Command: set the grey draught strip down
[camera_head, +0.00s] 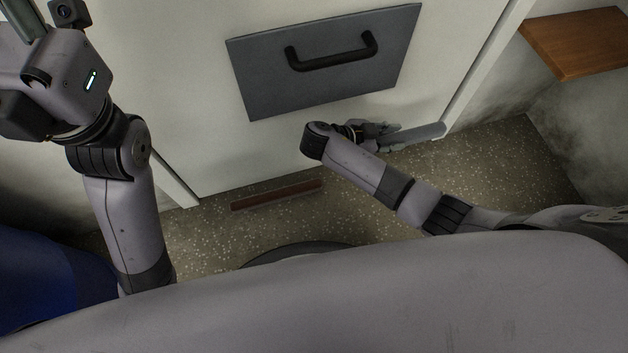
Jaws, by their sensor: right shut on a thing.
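The grey draught strip (418,134) is a slim grey bar low down near the foot of the white door, at its right side. My right gripper (378,138) is shut on the strip's left end. The strip sticks out to the right from the fingers, close to the door frame. Whether it touches the floor or the door, I cannot tell. My left arm rises at the far left in front of the door; its fingers are beyond the picture's top edge.
The white door (190,120) carries a dark grey plate (265,85) with a black handle (330,58). A reddish-brown strip (277,195) lies on the speckled floor (500,165) along the door's foot. A wooden shelf (580,40) juts out at upper right. Floor at right is clear.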

